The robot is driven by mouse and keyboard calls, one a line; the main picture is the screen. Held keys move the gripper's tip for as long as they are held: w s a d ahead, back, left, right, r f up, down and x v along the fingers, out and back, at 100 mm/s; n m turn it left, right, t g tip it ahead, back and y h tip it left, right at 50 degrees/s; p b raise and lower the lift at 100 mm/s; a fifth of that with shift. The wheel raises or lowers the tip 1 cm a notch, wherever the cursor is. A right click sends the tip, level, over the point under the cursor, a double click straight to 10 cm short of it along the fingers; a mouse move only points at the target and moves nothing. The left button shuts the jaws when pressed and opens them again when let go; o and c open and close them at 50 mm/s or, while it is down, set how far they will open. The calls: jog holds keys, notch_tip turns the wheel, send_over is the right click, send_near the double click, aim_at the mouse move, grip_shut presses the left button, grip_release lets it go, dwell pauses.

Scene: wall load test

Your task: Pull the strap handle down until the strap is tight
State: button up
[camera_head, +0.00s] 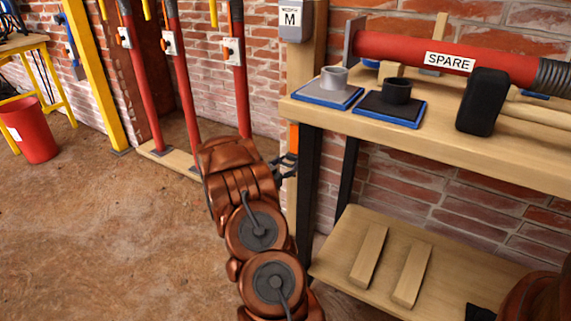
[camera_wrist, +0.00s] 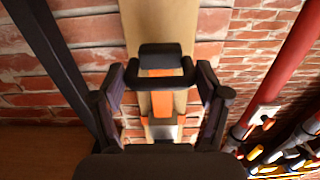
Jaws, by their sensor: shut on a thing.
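The orange strap (camera_head: 293,137) runs down the wooden post in the head view. In the wrist view the strap (camera_wrist: 162,102) lies along the post, with a grey metal piece (camera_wrist: 164,131) on it. The black strap handle (camera_wrist: 160,60) crosses the strap between my fingers. My gripper (camera_wrist: 160,80) is shut on the handle, with one finger at each side of it. In the head view my gripper (camera_head: 286,166) is at the post, left of the bench leg, and the handle is hard to make out there. I cannot tell how tight the strap is.
A grey box marked M (camera_head: 295,20) is on the post above. The wooden bench (camera_head: 460,150) stands close on the right, with a black leg (camera_head: 308,175) beside my gripper. Red props (camera_head: 185,85) stand at the wall on the left.

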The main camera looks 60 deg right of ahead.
jog(key=o, duration=1.4)
jog(key=shift+s+d+f, duration=0.1)
jog(key=shift+s, duration=0.15)
jog(key=shift+w, duration=0.1)
jog(key=a, duration=1.2)
jog(key=shift+s, duration=0.25)
